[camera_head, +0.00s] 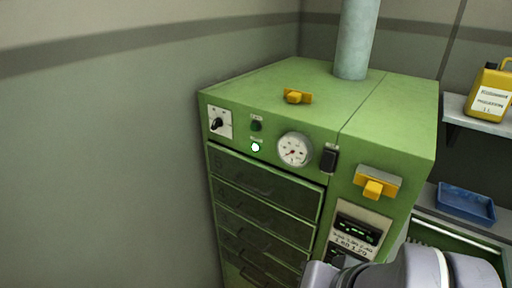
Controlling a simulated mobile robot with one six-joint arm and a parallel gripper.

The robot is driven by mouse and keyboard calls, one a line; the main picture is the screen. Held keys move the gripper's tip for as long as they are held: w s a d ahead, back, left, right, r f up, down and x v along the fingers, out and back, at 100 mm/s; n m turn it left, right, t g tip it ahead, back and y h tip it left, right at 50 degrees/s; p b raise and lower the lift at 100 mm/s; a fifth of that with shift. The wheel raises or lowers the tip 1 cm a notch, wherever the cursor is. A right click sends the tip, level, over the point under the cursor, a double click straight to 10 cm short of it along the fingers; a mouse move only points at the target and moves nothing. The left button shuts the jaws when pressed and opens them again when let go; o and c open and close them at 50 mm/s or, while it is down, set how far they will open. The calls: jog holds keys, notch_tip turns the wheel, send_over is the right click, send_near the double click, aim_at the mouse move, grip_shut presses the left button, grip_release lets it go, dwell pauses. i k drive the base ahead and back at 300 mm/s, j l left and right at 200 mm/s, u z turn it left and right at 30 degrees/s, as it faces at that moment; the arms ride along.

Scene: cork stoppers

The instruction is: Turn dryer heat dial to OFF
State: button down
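The green dryer cabinet (385,115) stands in the corner in the head view. A black rotary knob on a white plate (225,117) is at the upper left of its front; this looks like the heat dial. The knob is tilted off upright, and its markings are too small to read. My arm's pale grey links show at the bottom right, in front of the cabinet's lower right part. My gripper cannot be made out, and nothing of mine touches the knob.
Right of the knob are a dark green button (256,126), a lit white lamp (255,147) and a round gauge (294,149). Dark drawers (262,184) sit below. Yellow handles (297,97) stick out on top and front. A wall is close on the left.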

aim_at(218, 123)
jog(key=i+j+z, duration=0.2)
jog(key=j, duration=0.3)
jog(key=j+z, duration=0.25)
jog(key=j, duration=0.25)
jog(key=i+l, duration=0.1)
jog(key=i, duration=0.2)
jog(key=i+l, duration=0.1)
jog(key=i, duration=0.2)
jog(key=l+z, duration=0.05)
